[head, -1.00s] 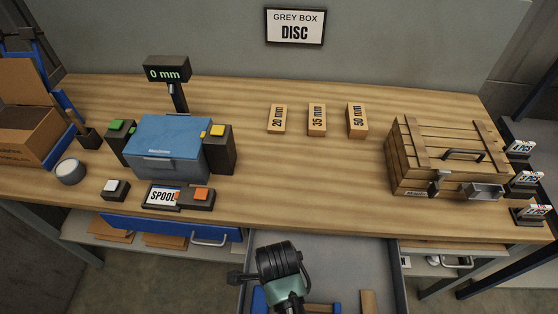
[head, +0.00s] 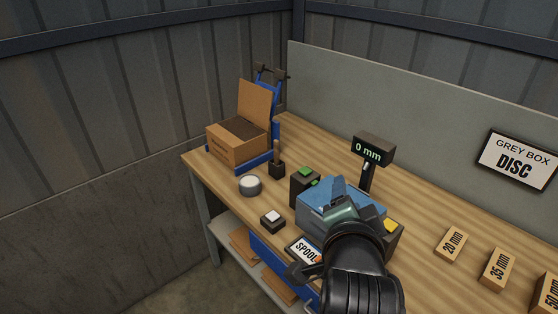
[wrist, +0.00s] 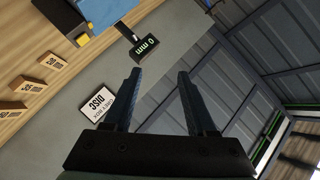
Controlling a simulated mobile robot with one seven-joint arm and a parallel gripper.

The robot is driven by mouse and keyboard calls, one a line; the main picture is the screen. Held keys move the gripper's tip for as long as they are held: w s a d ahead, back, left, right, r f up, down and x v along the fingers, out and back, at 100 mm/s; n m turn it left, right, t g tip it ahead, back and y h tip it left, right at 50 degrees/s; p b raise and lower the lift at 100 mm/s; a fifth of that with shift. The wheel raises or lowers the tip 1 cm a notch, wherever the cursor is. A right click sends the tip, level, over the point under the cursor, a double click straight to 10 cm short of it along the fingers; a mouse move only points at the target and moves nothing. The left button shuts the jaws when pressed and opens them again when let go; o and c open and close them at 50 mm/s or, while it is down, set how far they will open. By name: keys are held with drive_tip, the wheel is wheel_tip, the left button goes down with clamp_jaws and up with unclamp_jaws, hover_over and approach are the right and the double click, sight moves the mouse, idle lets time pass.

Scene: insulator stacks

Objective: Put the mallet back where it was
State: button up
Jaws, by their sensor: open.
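What looks like the mallet (head: 277,168) stands upright on the bench in the head view, a dark block at the bottom and a wooden handle pointing up. It is between the cardboard box and the green-button block. I cannot tell whether the dark block is its head or a holder. My gripper shows in the wrist view (wrist: 158,76), with its two fingers apart and nothing between them. In the head view my arm reaches in front of the blue-lidded machine (head: 322,205), right of the mallet and apart from it. My arm hides part of the machine.
An open cardboard box (head: 232,146) sits at the bench's far left end. A round grey-white pot (head: 250,185) and a white-button block (head: 272,221) are near the front edge. A display (head: 372,149) reads 0 mm. Labelled wooden blocks (head: 452,244) stand at the right.

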drive_tip(key=s+a+r+n+t, duration=0.1)
drive_tip(key=a+r+n+t, duration=0.2)
drive_tip(key=r, duration=0.6)
drive_tip(key=a+r+n+t, duration=0.3)
drive_tip(key=r, duration=0.6)
drive_tip(key=s+a+r+n+t+y, duration=0.1)
drive_tip(key=s+a+r+n+t, duration=0.2)
drive_tip(key=s+r, duration=0.3)
drive_tip(key=s+a+r+n+t+y, duration=0.2)
drive_tip(key=s+r, duration=0.4)
drive_tip(key=r, duration=0.6)
drive_tip(key=a+n+t, duration=0.1)
drive_tip(key=n+t, duration=0.1)
drive_tip(key=shift+s+r+n+t, duration=0.2)
drive_tip(key=shift+s+n+t, duration=0.05)
drive_tip(key=shift+n+t, duration=0.05)
drive_tip(key=shift+a, duration=0.1)
drive_tip(key=shift+c, duration=0.6)
